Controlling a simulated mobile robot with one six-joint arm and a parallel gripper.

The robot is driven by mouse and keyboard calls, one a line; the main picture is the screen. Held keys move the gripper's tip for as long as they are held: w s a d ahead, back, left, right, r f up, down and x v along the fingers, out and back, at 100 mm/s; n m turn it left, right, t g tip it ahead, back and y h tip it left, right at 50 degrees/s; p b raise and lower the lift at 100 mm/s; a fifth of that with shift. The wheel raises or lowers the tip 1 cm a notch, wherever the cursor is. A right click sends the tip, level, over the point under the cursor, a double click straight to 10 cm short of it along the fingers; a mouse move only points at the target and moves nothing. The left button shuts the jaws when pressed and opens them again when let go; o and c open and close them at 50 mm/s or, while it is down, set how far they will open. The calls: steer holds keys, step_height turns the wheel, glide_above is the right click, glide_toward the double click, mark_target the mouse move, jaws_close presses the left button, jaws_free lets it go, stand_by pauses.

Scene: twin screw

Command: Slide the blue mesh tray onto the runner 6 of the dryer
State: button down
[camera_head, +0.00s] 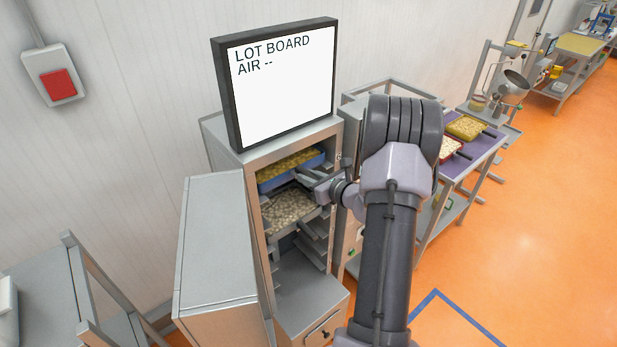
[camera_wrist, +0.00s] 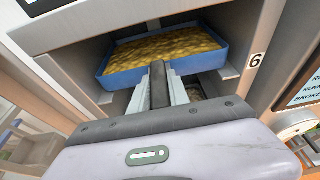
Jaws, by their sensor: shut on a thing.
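The blue tray (camera_head: 290,170) holds yellow pieces and sits inside the open dryer (camera_head: 297,146), in its upper part. In the wrist view the blue tray (camera_wrist: 167,75) is inside the dryer opening, beside the label 6 (camera_wrist: 257,59) on the right frame. My gripper (camera_head: 318,178) is at the dryer's mouth, in front of the tray. In the wrist view my gripper (camera_wrist: 158,86) is shut on the tray's dark handle. Whether the tray rests fully on the runner I cannot tell.
A tray of pale pieces (camera_head: 287,209) sits below, with empty runners (camera_head: 312,250) under it. The dryer door (camera_head: 214,250) stands open at left. A purple-topped cart (camera_head: 487,146) with two filled trays stands at right. The orange floor is clear at right.

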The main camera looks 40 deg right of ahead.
stand_by(0.4)
steer(key=c, duration=1.2)
jaws_free()
steer(key=shift+f, duration=0.1)
steer(key=shift+o, duration=0.2)
steer(key=b+v, duration=0.3)
steer(key=v, duration=1.4)
steer(key=shift+s, duration=0.2)
